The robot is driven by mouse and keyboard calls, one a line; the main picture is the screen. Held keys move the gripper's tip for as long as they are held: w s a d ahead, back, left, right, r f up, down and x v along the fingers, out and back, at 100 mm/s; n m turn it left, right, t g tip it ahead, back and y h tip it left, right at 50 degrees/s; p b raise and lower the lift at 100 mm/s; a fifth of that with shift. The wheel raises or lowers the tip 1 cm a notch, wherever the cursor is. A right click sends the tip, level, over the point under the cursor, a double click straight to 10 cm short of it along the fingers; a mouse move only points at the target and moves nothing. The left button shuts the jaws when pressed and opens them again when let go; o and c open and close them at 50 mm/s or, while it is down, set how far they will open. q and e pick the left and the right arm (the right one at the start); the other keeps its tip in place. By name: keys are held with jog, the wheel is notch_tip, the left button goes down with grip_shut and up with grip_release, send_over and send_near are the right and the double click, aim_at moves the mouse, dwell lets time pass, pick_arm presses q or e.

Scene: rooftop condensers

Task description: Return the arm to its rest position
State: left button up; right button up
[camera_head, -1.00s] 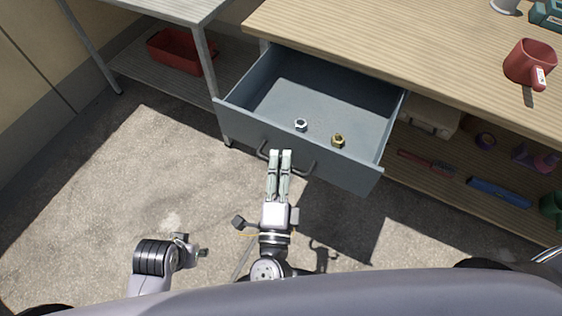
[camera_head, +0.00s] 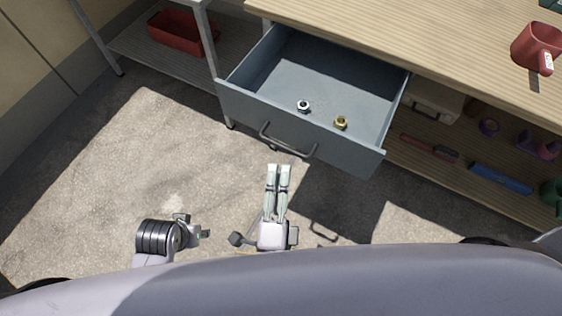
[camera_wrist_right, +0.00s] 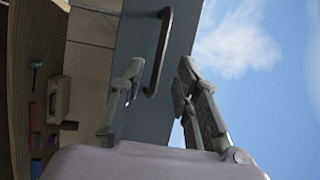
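My right gripper (camera_head: 278,167) is in front of the open blue-grey drawer (camera_head: 240,96), apart from its dark handle (camera_head: 288,143). Its two fingers are spread with a gap and nothing between them. In the right wrist view my gripper (camera_wrist_right: 157,82) also shows its fingers apart, with the drawer handle (camera_wrist_right: 158,55) beyond them. My left gripper (camera_head: 190,227) is low at the left over the floor, small and partly hidden by its wrist; its fingers cannot be made out.
The drawer holds a silver nut (camera_head: 303,106) and a brass nut (camera_head: 341,122). A red bin (camera_head: 180,33) sits on a metal shelf. The floor at the left is clear.

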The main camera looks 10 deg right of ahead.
dwell(0.6)
